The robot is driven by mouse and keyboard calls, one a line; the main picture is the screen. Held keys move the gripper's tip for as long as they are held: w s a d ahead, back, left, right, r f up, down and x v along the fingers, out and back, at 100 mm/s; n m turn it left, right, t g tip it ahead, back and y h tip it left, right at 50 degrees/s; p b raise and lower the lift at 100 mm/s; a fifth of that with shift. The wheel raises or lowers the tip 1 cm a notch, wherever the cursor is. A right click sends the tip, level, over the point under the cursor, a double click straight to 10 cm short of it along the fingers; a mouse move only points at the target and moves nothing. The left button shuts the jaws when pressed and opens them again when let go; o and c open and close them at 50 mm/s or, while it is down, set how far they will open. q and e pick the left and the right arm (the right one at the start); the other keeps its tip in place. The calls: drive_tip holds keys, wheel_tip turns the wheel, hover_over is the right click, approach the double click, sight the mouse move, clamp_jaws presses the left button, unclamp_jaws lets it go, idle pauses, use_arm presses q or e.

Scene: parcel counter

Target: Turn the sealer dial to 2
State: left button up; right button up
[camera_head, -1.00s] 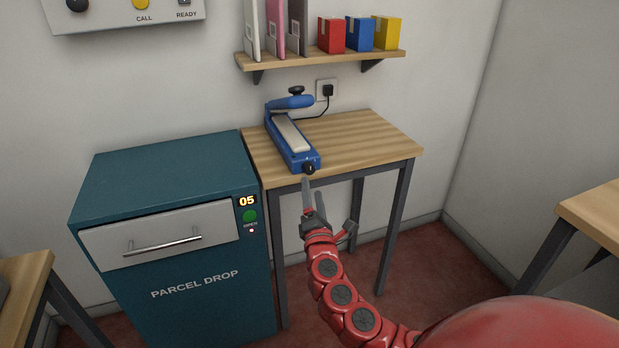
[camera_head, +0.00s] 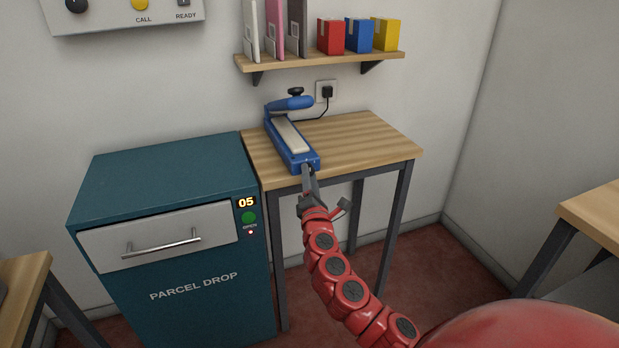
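The blue heat sealer (camera_head: 290,140) lies on the small wooden table, its raised arm at the back and its front end at the table's front edge. Its black dial, on the front end, is now hidden behind my fingers. My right gripper (camera_head: 309,172) is at that front end, with its fingertips at the dial's place. The fingers look close together, but I cannot tell whether they grip the dial. The dial's setting cannot be read. My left gripper is not in view.
The teal parcel drop cabinet (camera_head: 170,165) stands directly left of the wooden table (camera_head: 375,140). A shelf (camera_head: 320,60) with binders and small boxes hangs above. The sealer's cord runs to a wall socket (camera_head: 327,91). The tabletop right of the sealer is clear.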

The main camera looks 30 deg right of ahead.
clamp_jaws()
drive_tip(key=shift+r, duration=0.1)
drive_tip(key=m+g+y+p, duration=0.1)
drive_tip(key=m+p, duration=0.4)
drive_tip(key=m, duration=0.1)
drive_tip(key=r+m+g+y+p, duration=0.1)
drive_tip(key=m+g+p, duration=0.1)
drive_tip(key=m+p, duration=0.3)
drive_tip(key=m+g+y+p, duration=0.1)
drive_tip(key=m+p, duration=0.4)
drive_tip(key=m, duration=0.2)
drive_tip(key=shift+d+r+y, duration=0.15)
drive_tip(key=shift+r+y, duration=0.1)
drive_tip(key=shift+y, duration=0.05)
drive_tip(key=shift+m+g+y+p, duration=0.35)
drive_tip(key=shift+m+p, duration=0.4)
drive_tip(key=shift+m, duration=0.25)
drive_tip(key=shift+d+f+m+y+p, duration=0.15)
drive_tip(key=shift+m+y+p, duration=0.15)
drive_tip(key=shift+m+y, duration=0.5)
